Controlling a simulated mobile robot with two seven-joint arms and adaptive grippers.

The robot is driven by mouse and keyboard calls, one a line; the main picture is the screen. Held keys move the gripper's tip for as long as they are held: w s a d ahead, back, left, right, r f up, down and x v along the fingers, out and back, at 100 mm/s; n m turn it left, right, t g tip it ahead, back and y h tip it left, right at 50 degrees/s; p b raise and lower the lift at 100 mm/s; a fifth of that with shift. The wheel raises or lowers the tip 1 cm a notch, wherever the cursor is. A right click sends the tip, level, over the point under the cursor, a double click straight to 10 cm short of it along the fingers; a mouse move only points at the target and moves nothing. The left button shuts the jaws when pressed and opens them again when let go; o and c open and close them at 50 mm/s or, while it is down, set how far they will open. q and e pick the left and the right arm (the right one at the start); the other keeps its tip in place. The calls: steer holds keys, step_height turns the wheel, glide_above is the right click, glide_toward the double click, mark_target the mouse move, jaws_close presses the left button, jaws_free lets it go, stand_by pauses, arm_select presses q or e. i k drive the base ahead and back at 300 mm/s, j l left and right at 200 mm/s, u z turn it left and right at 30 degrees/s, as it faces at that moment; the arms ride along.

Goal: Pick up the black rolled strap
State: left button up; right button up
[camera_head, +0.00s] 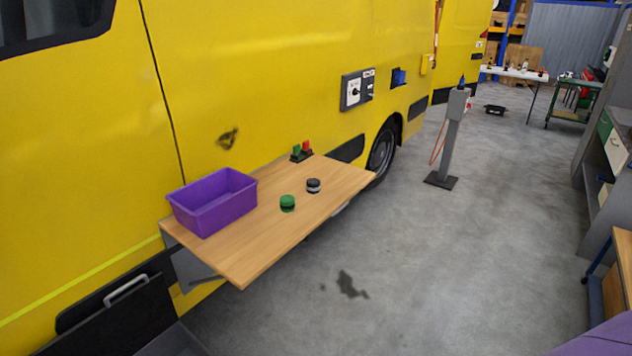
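A small round black roll (313,185) with a pale band around its lower part sits on the wooden fold-down table (250,259). It looks like the black rolled strap, though it is small in this view. A similar round green roll (287,203) with a dark lower part sits just left of it and nearer me, apart from it. Neither of my grippers is in view.
A purple open bin (213,202) stands on the table's left end. A small holder with green and red items (301,152) is at the back, against the yellow van (240,80). A grey post (450,135) stands beyond.

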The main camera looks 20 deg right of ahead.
mark_target(313, 184)
steer(key=i+l, duration=0.15)
steer(key=l, duration=0.2)
steer(key=i+l+u, duration=0.1)
steer(key=l, duration=0.25)
steer(key=i+l, duration=0.2)
steer(key=l, duration=0.15)
steer(key=i+l, duration=0.15)
steer(key=l, duration=0.2)
steer(key=i+l+u, duration=0.1)
steer(key=l, duration=0.25)
steer(key=i+l, duration=0.15)
steer(key=l, duration=0.25)
